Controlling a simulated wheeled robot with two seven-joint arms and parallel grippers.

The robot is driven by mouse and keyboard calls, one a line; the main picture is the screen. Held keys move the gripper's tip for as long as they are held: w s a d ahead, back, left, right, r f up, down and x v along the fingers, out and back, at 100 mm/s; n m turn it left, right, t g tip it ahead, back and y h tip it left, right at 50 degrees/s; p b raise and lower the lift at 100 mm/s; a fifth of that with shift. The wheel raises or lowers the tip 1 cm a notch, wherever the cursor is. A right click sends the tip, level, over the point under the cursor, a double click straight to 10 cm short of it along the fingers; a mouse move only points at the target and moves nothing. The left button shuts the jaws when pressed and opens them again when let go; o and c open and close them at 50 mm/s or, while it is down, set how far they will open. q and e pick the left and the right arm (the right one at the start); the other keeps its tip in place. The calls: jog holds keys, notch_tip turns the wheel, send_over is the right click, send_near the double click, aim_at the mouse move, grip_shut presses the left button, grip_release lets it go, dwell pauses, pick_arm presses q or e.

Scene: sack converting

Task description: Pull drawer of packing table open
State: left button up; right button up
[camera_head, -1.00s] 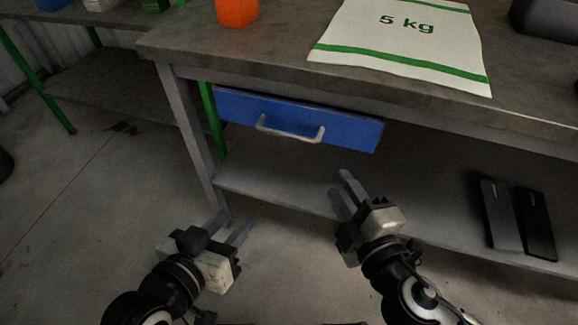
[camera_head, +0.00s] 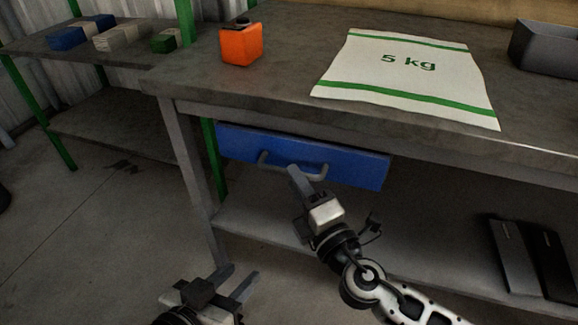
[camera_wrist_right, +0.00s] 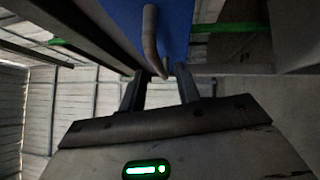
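The packing table (camera_head: 420,125) has a blue drawer (camera_head: 350,166) under its top, which looks closed. The drawer's grey bar handle (camera_head: 263,161) is partly hidden by my right gripper (camera_head: 301,178), which is raised at the handle's middle-right part. In the right wrist view the handle (camera_wrist_right: 150,38) runs down toward the gap between the two spread fingers of this gripper (camera_wrist_right: 160,85). Its fingers are not closed on the handle; I cannot tell whether they touch it. My left gripper (camera_head: 238,277) is open and empty, low at the bottom, away from the table.
On the table top are an orange container (camera_head: 241,46), a white 5 kg sack (camera_head: 405,75) and a grey bin (camera_head: 545,45). A side bench (camera_head: 35,45) stands left. The floor before the drawer is clear.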

jog(key=shift+x, duration=1.8)
grip_shut()
jog(key=shift+f, duration=0.1)
